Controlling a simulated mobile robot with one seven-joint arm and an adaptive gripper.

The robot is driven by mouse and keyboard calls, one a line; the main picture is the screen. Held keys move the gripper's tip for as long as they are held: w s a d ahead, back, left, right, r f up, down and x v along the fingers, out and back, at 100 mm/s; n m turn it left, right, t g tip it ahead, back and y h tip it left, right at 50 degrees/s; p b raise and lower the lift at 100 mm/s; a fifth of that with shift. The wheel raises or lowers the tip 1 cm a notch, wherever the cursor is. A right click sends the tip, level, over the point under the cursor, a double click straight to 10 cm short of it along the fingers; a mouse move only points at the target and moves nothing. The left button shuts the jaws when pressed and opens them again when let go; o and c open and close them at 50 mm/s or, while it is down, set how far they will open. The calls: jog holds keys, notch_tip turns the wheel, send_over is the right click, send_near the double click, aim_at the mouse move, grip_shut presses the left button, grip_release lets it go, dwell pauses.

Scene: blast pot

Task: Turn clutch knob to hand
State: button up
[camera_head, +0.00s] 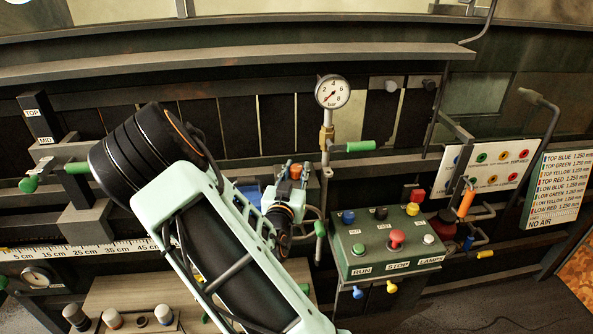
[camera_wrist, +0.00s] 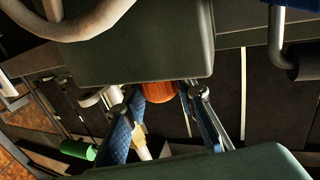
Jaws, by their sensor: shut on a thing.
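An orange-red knob (camera_head: 296,171) stands just beyond my gripper (camera_head: 294,181) in the head view, near the middle of the picture. In the wrist view the orange knob (camera_wrist: 160,91) sits between the two blue-padded fingers of my gripper (camera_wrist: 161,103), which are shut on it from both sides. No label shows on the knob, and its pointer or setting cannot be read. My arm and gripper hide much of what lies around and below it in the head view.
A pressure gauge (camera_head: 332,92) on a pipe with a green-handled valve (camera_head: 360,146) rises behind and right. A green control box (camera_head: 390,243) with coloured buttons stands to the right. A ruler (camera_head: 90,250) runs along the left. A green handle (camera_wrist: 78,149) shows in the wrist view.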

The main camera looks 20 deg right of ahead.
jog(key=shift+m+g+h+b, duration=0.3)
jog(key=shift+m+g+h, duration=0.4)
jog(key=shift+h, duration=0.1)
jog(key=o, duration=1.2)
jog(key=v, duration=1.2)
